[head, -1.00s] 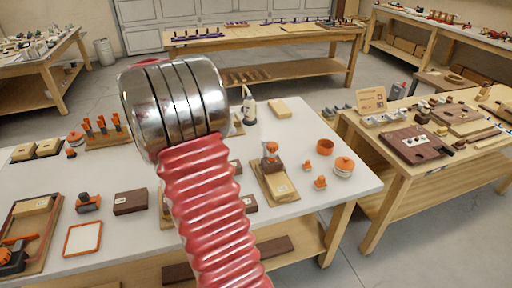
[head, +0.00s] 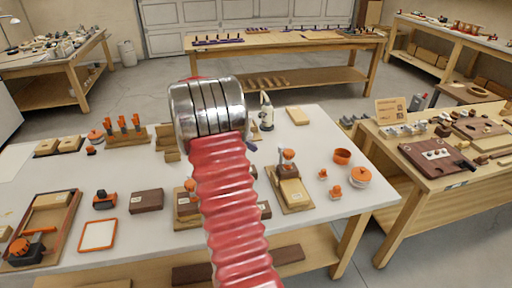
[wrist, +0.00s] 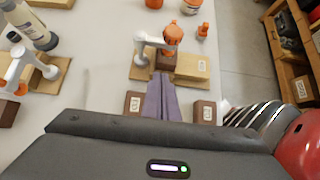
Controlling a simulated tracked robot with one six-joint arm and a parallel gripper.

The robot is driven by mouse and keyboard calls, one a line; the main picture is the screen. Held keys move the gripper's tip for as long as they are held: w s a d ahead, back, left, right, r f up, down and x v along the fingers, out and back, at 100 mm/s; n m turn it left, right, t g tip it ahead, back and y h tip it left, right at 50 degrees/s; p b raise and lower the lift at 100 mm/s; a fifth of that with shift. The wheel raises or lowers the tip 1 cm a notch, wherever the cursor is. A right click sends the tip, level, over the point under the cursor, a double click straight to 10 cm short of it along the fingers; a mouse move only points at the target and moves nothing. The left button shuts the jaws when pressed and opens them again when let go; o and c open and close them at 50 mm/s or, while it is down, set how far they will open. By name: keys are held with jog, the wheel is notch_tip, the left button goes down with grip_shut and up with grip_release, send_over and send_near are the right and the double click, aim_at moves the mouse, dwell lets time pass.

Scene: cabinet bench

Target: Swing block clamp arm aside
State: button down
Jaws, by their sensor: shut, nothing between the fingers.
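A block clamp stands on a wooden base (head: 293,197) right of my arm in the head view. It has an orange knob (head: 288,154), a pale upright arm and a dark brown block. In the wrist view its base (wrist: 196,68) is at upper middle, with the orange knob (wrist: 173,34) and white clamp arm (wrist: 142,46) above the board. My gripper (wrist: 163,77) shows there as two purple fingers shut together, empty. Their tips appear close to the clamp's near side; I cannot tell whether they touch. In the head view my arm hides most of the gripper.
Labelled brown blocks (wrist: 203,111) lie on both sides of my fingers. Another white-armed clamp (wrist: 17,72) and a bottle (wrist: 34,27) stand at left. An orange cup (head: 342,156) and jar (head: 360,177) stand right of the clamp.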

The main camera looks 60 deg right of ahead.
jog(key=shift+s+d+r+x, duration=0.25)
jog(key=shift+r+x, duration=0.1)
jog(key=shift+x, duration=1.6)
jog(key=shift+s+d+r+x, duration=0.25)
jog(key=shift+r+x, duration=0.1)
jog(key=shift+x, duration=1.55)
jog(key=shift+s+d+r+x, duration=0.2)
jog(key=shift+s+r+x, duration=0.1)
jog(key=shift+x, duration=1.65)
jog(key=shift+w+a, duration=0.1)
